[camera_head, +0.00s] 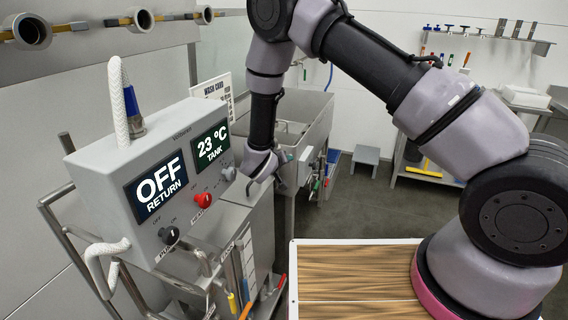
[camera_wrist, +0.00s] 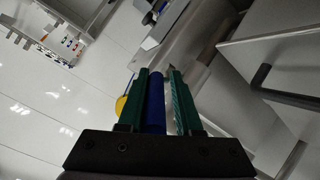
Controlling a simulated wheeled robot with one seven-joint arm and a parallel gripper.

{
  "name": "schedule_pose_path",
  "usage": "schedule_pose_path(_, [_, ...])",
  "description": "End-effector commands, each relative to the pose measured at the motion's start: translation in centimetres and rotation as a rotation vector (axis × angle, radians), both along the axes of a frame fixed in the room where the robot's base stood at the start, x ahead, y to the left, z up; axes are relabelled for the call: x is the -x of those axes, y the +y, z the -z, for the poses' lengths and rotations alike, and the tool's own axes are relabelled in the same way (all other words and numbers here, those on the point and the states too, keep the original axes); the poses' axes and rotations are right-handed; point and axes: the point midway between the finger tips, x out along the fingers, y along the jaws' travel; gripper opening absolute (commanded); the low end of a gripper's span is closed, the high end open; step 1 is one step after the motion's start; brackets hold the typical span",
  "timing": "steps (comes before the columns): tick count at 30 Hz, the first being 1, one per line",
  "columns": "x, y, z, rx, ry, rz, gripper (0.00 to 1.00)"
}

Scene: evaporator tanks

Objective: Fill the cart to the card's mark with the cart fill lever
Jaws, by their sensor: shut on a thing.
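My gripper (camera_wrist: 160,85) has green fingers, shut on a blue handle (camera_wrist: 154,100) in the wrist view. The handle lies lengthwise between the fingers; no label shows on it, so I cannot tell if it is the cart fill lever. In the head view my wrist reaches down beside the steel tank, and the fingertips and handle are too small to make out. The wash card (camera_head: 218,90) stands behind the control box, partly hidden, and its mark is not readable. I cannot make out the cart or its fill level.
The grey control box (camera_head: 165,180) shows OFF RETURN and 23 °C TANK, with a red knob (camera_head: 203,200) and a black knob (camera_head: 169,235). A steel sink or tank (camera_head: 305,125) is behind. A grey step stool (camera_head: 366,157) stands on the open floor. A wood-grain top (camera_head: 350,275) lies in front.

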Motion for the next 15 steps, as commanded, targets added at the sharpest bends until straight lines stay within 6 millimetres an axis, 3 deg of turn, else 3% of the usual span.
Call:
schedule_pose_path(1, [-0.15,-1.12,-0.13,0.008,-0.006,0.024,0.0])
schedule_pose_path(6, [-0.15,-1.15,-0.1,0.008,-0.006,0.024,0.0])
schedule_pose_path(7, [-0.15,-1.16,-0.11,0.009,-0.007,0.025,0.45])
schedule_pose_path(8, [-0.16,-1.15,-0.1,0.008,-0.007,0.025,0.52])
schedule_pose_path(15, [-0.12,-0.7,-0.07,0.005,-0.006,0.016,0.52])
